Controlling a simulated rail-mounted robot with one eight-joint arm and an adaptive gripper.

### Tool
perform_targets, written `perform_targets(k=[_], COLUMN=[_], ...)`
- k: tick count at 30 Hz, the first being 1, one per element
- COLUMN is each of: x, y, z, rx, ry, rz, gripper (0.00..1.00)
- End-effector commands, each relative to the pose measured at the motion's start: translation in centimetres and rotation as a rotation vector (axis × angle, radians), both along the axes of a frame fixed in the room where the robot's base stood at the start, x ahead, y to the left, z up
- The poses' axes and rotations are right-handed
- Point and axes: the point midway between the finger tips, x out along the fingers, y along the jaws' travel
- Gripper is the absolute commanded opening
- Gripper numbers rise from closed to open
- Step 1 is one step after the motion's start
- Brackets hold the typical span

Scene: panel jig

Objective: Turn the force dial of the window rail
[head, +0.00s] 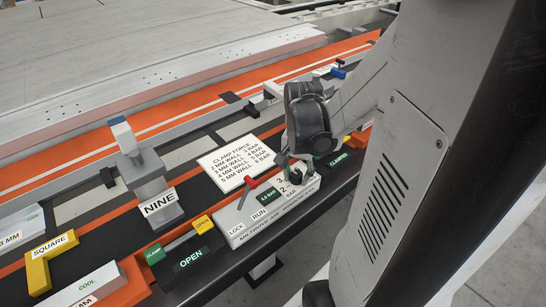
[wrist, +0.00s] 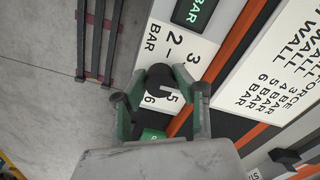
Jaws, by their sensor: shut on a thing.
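The force dial (wrist: 160,76) is a black round knob with a pale pointer mark on a white panel (wrist: 185,48). In the wrist view, the printed BAR scale around it shows 2, 3, 5 and 6, and the pointer lies near the 5. My gripper (wrist: 161,88) has its green-edged fingers on both sides of the dial, shut on it. In the head view, my gripper (head: 292,172) is down at the right end of the white control box (head: 262,219) and hides most of the dial. A green BAR display (head: 266,196) sits beside it.
A red-tipped lever (head: 247,183) stands on the box near LOCK and RUN. A clamp force card (head: 236,160) lies behind. The NINE post (head: 158,203), yellow SQUARE block (head: 50,256) and OPEN sign (head: 190,259) are to the left. Open floor lies in front.

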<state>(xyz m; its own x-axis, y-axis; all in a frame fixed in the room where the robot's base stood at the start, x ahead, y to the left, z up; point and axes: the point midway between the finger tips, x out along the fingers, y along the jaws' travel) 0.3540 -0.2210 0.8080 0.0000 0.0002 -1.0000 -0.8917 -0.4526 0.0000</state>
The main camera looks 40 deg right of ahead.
Motion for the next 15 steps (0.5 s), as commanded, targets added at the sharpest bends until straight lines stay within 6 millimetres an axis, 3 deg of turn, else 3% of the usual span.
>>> perform_targets(k=[15], x=[0.04], y=[-0.03], z=[0.02], rx=[-0.001], ry=[0.0], rz=[-0.039], gripper=[0.01])
